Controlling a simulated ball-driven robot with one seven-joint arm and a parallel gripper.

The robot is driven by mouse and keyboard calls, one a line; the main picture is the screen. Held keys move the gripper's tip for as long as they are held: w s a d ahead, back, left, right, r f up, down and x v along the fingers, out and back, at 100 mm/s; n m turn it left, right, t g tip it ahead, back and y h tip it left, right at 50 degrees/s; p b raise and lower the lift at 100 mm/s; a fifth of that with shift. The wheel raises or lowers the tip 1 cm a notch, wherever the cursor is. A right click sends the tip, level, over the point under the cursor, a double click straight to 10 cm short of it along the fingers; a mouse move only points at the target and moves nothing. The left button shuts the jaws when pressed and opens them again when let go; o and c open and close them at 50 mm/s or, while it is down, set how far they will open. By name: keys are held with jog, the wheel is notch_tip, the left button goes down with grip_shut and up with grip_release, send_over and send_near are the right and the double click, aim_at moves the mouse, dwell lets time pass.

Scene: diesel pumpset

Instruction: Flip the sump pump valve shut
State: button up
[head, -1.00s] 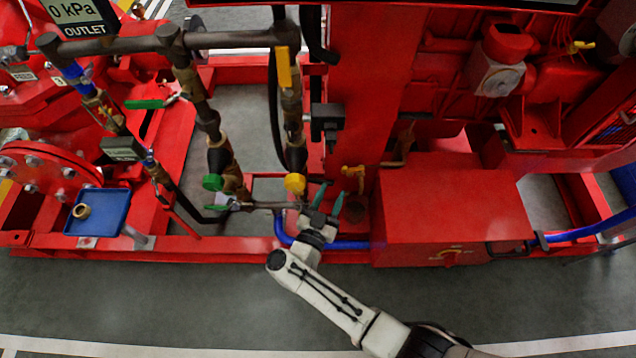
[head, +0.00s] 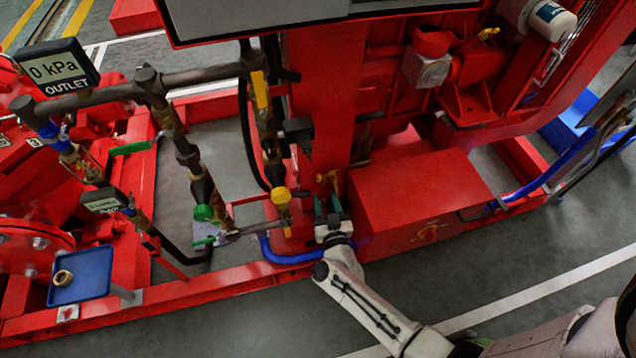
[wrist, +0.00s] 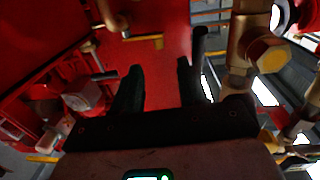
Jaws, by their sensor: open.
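No label in view names the sump pump valve. A small brass valve with a yellow lever (head: 328,178) sits low by the red column. My gripper (head: 327,205) is open and empty just below and in front of it, with dark green fingers pointing toward it. In the wrist view my gripper (wrist: 163,72) shows two dark fingers apart. A brass fitting with a short yellow lever (wrist: 145,38) lies beyond the gap between them, apart from both fingers. The lever appears roughly crosswise in that view.
A yellow-capped pipe fitting (head: 281,196) stands close to the left of my gripper. A red box (head: 420,200) stands close to its right. A blue hose (head: 285,257) runs low at the left. Green levers (head: 130,147) and a blue tray (head: 82,275) are farther left. The front floor is clear.

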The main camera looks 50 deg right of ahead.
aim_at(320, 177)
jog(key=b+x, duration=0.1)
jog(key=x, duration=0.6)
jog(key=shift+s, duration=0.1)
jog(key=shift+c, duration=0.2)
grip_shut()
